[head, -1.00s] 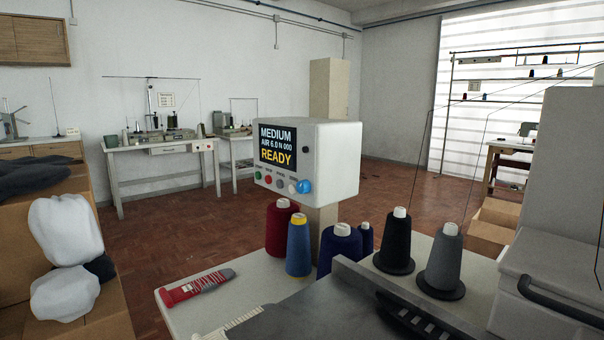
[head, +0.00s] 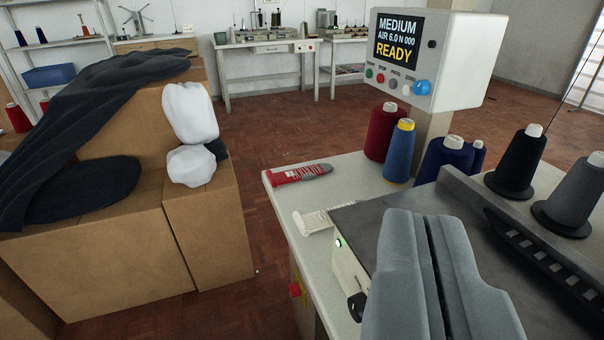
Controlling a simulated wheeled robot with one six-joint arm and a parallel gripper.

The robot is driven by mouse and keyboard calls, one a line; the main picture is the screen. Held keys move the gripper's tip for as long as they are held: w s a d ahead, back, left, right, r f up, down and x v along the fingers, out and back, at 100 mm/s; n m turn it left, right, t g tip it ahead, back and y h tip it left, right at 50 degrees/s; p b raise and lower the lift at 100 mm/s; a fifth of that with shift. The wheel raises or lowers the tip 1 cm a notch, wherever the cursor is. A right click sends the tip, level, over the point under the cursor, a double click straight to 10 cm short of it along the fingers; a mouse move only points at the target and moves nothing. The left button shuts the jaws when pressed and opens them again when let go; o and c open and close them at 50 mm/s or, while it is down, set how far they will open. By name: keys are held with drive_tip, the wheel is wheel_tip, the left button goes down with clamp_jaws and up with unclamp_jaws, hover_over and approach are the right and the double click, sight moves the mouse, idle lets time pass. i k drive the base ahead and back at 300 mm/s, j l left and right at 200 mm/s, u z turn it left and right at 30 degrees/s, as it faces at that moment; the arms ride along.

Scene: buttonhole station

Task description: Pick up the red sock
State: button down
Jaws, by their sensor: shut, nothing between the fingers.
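A flat, narrow red item (head: 298,174) with pale markings and a grey right end lies on the far left corner of the pale worktable. It is the only thing in view that could be the red sock; its make is too small to tell for sure. My gripper (head: 430,218) shows at the bottom right, its two grey fingers together with only a thin dark line between them, holding nothing. It appears over the dark machine plate, to the right of and nearer than the red item, and apart from it.
Thread cones, one red (head: 384,132) and one blue (head: 399,152), stand right of the red item. A white clamp-like part (head: 313,221) lies nearer. Cardboard boxes (head: 205,230) with cloth stand left, across a floor gap.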

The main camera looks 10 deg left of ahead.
sight(308, 172)
drive_tip(key=i+j, duration=0.25)
drive_tip(key=j, duration=0.2)
drive_tip(key=i+j, duration=0.6)
drive_tip(key=i+l+z, duration=0.05)
drive_tip(key=i, duration=0.05)
